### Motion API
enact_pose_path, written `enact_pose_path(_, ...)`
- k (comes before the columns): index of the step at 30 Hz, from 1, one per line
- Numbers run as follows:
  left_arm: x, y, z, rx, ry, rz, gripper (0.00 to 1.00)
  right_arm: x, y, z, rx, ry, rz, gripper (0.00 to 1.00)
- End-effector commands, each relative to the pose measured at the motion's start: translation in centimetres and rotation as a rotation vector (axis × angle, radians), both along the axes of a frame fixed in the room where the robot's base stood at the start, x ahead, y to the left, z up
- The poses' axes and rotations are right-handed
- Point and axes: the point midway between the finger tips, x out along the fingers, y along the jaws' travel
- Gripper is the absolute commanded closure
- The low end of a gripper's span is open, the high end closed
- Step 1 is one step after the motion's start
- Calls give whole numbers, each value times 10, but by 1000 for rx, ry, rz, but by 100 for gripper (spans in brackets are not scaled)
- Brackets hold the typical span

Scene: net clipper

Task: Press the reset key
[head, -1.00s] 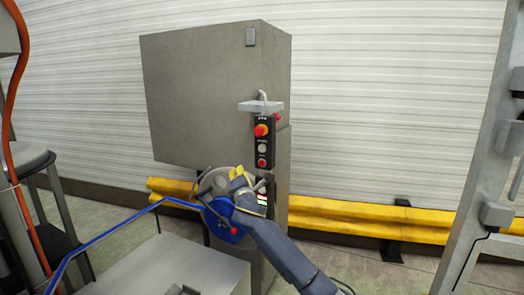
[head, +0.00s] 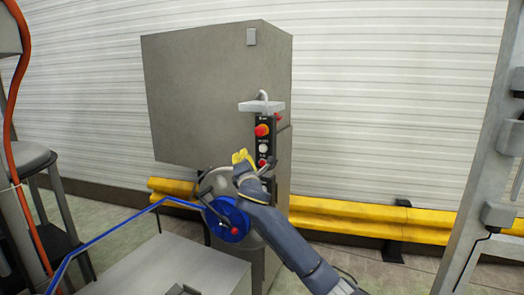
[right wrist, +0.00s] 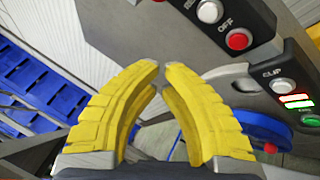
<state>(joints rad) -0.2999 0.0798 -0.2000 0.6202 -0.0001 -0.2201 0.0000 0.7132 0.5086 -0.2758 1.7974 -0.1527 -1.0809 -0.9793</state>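The upright dark control box (head: 262,148) hangs on the grey cabinet's side. It carries an orange-red knob (head: 262,130), a white key (head: 263,148) and a red key. In the right wrist view the white key (right wrist: 209,11) is at the top edge, its label partly cut off. The red key (right wrist: 238,40) beside it reads OFF. My right gripper (right wrist: 162,67) has yellow fingers with their tips nearly together and nothing between them. In the head view this gripper (head: 242,157) is just left of and below the keys, apart from the white key. My left gripper is not in view.
A second panel (right wrist: 285,85) has a white CLIP key, lit bars and a green key. A blue round part (head: 228,218) is below the gripper. Yellow rails (head: 345,220) run along the wall. The large grey cabinet (head: 205,95) stands behind.

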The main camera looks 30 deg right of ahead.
Motion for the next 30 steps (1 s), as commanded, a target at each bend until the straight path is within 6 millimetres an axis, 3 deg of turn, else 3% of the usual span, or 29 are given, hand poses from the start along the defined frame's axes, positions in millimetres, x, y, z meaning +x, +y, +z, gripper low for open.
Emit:
enact_pose_path(15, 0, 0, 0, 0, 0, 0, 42, 29, -49, 1, -1, 0, -2, 100)
enact_pose_path(30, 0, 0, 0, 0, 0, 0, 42, 42, -71, 0, 0, 0, 0, 100)
